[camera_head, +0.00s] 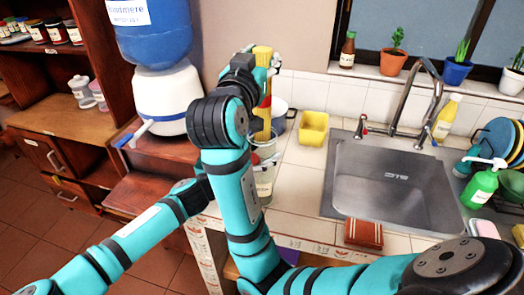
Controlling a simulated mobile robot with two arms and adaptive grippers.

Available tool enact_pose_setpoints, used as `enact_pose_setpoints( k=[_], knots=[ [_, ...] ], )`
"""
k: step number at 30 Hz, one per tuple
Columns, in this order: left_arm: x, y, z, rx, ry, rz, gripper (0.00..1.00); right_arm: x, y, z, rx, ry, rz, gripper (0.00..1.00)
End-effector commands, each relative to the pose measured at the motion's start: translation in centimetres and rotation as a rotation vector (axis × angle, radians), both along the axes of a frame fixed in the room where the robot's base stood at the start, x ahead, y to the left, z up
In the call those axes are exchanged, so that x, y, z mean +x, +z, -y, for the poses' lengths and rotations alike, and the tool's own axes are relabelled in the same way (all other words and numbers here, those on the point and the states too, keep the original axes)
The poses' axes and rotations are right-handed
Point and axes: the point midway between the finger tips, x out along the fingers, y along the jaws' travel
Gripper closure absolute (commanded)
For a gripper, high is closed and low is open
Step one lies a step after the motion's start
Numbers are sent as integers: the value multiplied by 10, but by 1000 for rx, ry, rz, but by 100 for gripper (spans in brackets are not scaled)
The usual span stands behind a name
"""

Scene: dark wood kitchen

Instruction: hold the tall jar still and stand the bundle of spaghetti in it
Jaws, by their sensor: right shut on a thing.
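The bundle of spaghetti (262,122) is a yellow upright bunch with a reddish band. My right gripper (266,62) is shut on its upper part, partly hidden behind my own wrist. The tall jar (265,186) is clear and stands on the counter below the bundle, its left side hidden by my right arm. The bundle's lower end is near the jar's mouth; I cannot tell whether it is inside. My left arm reaches in from the left towards the jar.
A sink (390,185) with a tap fills the counter to the right. A yellow container (313,128) and a white pot (279,112) stand behind the jar. A water dispenser (170,95) stands left. A reddish-brown block (363,233) lies at the counter's front.

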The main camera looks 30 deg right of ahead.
Motion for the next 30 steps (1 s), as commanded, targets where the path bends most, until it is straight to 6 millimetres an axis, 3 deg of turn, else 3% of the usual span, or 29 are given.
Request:
enact_pose_setpoints(
  k=[30],
  knots=[
    [0, 0, 0, 1, 1, 1, 73, -1, -41, 0, 0, 0, 0, 100]
  ],
)
